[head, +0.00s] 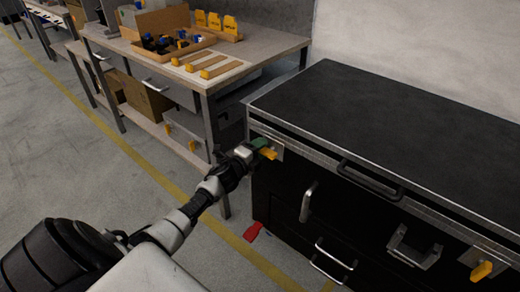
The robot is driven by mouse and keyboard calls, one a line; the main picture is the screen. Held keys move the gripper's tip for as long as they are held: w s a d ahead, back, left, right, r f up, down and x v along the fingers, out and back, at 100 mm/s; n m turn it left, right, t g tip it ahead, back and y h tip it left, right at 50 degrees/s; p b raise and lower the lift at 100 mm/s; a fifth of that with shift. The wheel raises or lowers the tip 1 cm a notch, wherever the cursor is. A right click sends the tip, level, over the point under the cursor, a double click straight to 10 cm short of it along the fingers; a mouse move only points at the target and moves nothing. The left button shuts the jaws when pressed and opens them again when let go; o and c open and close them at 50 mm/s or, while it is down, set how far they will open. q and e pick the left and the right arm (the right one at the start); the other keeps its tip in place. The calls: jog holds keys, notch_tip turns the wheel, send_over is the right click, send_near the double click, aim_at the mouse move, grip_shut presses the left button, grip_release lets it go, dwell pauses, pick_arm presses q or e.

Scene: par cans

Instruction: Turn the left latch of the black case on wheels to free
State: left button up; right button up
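The black case (400,115) with metal edging stands on the right. Its left latch (269,154) has a yellow handle on a metal plate near the case's left front corner, just below the lid edge. My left gripper (259,146) reaches in from the left, right at this latch, and partly covers the plate. The yellow handle shows beside the fingertips, pointing right and slightly down. I cannot tell whether the fingers touch or hold it. The right latch (482,271), also yellow, hangs downward at the lower right. My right gripper is out of view.
A workbench (240,75) with a wooden organiser (165,45), yellow-handled pieces and a lower shelf stands behind left. Handles (370,180) stick out from the case front. A red pedal-like part (252,232) is low at its left. Open floor (60,150) lies left.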

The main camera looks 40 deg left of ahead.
pick_arm(q)
jog(key=shift+s, duration=0.25)
jog(key=s+p, duration=0.1)
jog(key=s, duration=0.9)
jog(key=shift+a, duration=0.4)
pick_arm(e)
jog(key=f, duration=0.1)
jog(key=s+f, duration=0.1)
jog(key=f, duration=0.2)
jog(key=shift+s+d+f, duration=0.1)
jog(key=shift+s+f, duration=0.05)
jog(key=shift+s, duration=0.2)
pick_arm(q)
jog(key=shift+s+f, duration=0.1)
jog(key=shift+s, duration=0.05)
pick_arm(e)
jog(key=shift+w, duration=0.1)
